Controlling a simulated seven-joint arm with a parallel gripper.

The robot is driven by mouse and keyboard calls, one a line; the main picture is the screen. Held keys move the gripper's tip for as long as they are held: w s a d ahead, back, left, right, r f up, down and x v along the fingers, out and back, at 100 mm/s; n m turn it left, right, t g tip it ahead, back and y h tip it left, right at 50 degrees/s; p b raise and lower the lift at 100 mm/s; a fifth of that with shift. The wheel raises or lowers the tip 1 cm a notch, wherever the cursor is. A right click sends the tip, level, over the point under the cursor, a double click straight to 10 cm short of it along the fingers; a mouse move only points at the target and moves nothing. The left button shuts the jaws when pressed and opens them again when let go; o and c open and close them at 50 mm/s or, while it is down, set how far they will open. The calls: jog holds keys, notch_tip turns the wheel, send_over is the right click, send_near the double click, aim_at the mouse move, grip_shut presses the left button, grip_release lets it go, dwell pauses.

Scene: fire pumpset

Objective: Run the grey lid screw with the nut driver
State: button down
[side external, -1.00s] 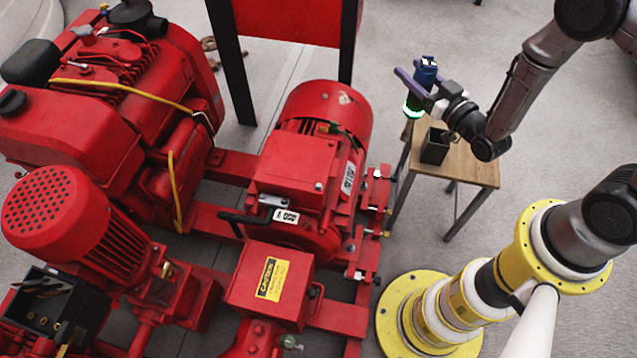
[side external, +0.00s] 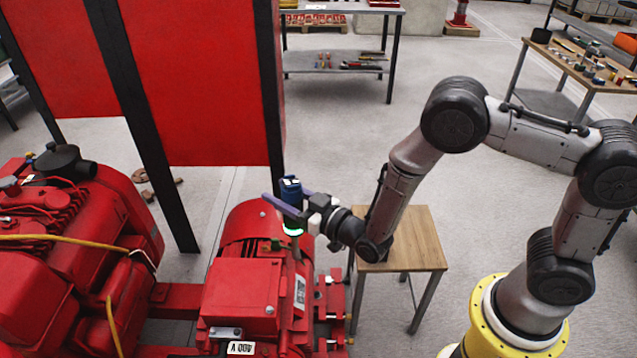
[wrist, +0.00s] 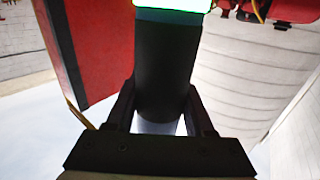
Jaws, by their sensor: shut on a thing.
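My gripper (side external: 300,210) is shut on the nut driver (side external: 291,190), a blue-topped tool with a glowing green ring. It hangs over the red motor (side external: 245,222), its grey shaft pointing down near the back right edge of the motor's red box lid (side external: 240,290). I cannot tell whether the tip touches anything. A small grey screw head (side external: 269,310) shows near the lid's front right corner; whether another screw lies under the tip is hidden. In the wrist view, the driver's dark body (wrist: 167,70) stands between my fingers, with the green ring at the top edge.
A small wooden table (side external: 415,240) stands right of the motor, partly behind my arm. A tall red panel on black posts (side external: 200,80) rises close behind and left of my gripper. The red engine (side external: 70,235) with a yellow cable lies left. Open floor surrounds the table.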

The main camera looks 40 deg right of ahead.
jog(key=s+a+n+y, duration=0.1)
jog(key=a+y, duration=0.1)
jog(key=a, duration=0.4)
jog(key=s+a+r+n+g+y, duration=0.1)
jog(key=a, duration=0.5)
jog(key=shift+s+a+r+n+y, duration=0.2)
jog(key=shift+s+r+n+y, duration=0.1)
jog(key=shift+s+y, duration=0.1)
jog(key=shift+f, duration=0.1)
notch_tip(320, 180, down, 8)
jog(key=shift+d+f, duration=0.1)
jog(key=shift+f, duration=0.8)
dwell(2.7)
jog(key=shift+r, duration=0.1)
